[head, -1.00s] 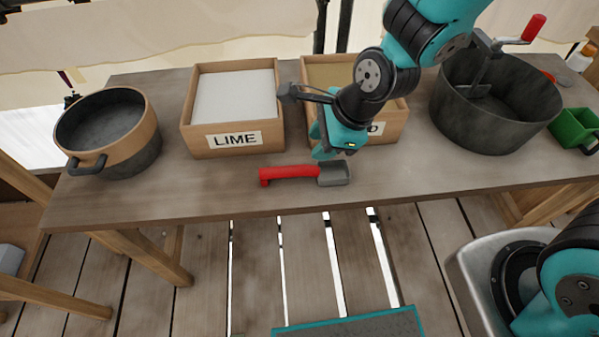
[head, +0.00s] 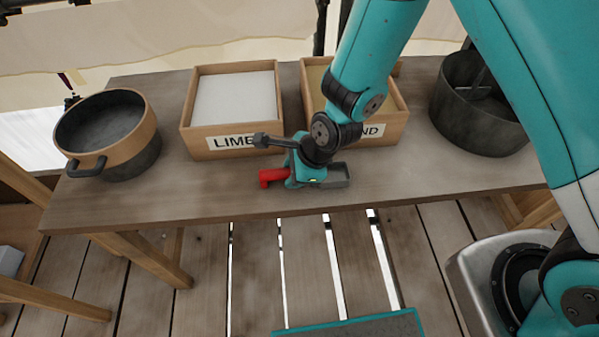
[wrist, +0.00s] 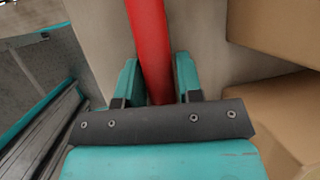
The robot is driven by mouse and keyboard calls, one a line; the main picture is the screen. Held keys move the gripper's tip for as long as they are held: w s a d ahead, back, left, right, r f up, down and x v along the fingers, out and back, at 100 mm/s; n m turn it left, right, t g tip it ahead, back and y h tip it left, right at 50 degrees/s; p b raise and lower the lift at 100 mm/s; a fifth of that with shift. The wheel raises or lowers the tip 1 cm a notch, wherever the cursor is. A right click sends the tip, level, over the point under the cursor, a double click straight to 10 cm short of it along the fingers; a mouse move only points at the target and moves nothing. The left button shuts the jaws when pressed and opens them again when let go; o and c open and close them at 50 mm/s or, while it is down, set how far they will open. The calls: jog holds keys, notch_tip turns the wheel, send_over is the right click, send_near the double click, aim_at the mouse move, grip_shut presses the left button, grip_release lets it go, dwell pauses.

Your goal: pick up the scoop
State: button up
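The scoop lies on the table near its front edge, with a red handle (head: 271,177) to the left and a grey scoop head (head: 338,175) to the right. My gripper (head: 300,180) is down at the handle, close to the scoop head, and hides the middle of the scoop. In the wrist view the red handle (wrist: 150,40) runs between the two teal fingers of my gripper (wrist: 157,78). The fingers stand on either side of it, with little or no gap at the tips. I cannot tell whether they press on it. The scoop head is hidden in the wrist view.
A box marked LIME (head: 235,100) and a second box (head: 392,126), its label partly covered, stand behind the scoop. A pot (head: 140,150) is at the left and a dark tub (head: 470,120) at the right. The table front (head: 200,195) is clear.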

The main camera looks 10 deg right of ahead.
grip_shut()
jog(key=shift+r, duration=0.15)
notch_tip(320, 180, up, 20)
jog(key=p, duration=0.1)
